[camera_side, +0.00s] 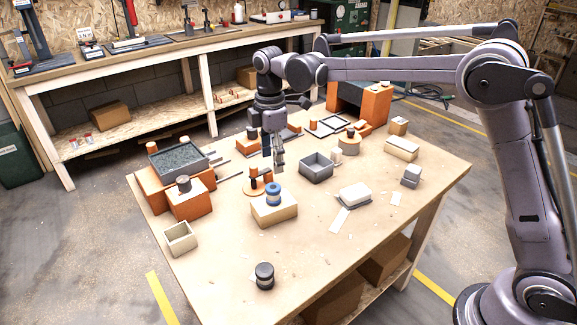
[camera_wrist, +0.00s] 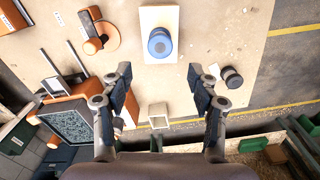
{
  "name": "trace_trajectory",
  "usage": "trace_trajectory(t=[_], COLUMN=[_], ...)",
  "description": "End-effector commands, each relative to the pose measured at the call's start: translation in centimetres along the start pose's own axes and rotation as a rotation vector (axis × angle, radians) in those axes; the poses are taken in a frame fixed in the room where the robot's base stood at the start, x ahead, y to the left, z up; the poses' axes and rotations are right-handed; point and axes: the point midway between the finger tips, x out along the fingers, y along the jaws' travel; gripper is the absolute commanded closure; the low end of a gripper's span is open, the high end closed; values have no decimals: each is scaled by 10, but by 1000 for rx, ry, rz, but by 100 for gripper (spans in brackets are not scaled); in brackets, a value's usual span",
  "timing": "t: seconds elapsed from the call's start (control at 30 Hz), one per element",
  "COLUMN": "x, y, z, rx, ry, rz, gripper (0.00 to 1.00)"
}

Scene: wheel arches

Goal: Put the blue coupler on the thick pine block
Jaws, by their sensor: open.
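The blue coupler (camera_side: 273,195) stands upright on top of a thick, light pine block (camera_side: 274,213), toward the block's near side in the wrist view. In the wrist view the coupler (camera_wrist: 160,43) shows from above on the pale block (camera_wrist: 160,15). My gripper (camera_side: 274,162) is open and empty, and in the side view it hangs above and behind the coupler. In the wrist view the coupler lies just beyond the gap between my fingertips (camera_wrist: 160,73). Nothing touches the coupler except the block below it.
An orange disc with a dark-and-orange part (camera_side: 255,184) stands close behind the block. Orange blocks with a grey tray (camera_side: 178,160) are to the left. A grey open box (camera_side: 316,168) is at right, a black coupler (camera_side: 264,275) in front. The table's front is mostly clear.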

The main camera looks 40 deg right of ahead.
Motion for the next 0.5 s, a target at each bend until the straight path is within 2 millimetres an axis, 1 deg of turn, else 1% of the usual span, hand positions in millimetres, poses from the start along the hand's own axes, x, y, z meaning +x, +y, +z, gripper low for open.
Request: trace_trajectory(t=[0.17, 0.27, 0.37, 0.5], x=[-12, -22, -36, -53], y=[-3, -12, -27, -53], z=[3, 12, 27, 49], rx=[22, 84, 188, 359], ry=[4, 16, 39, 85], rz=[9, 35, 77, 143], gripper=[40, 40, 40, 40])
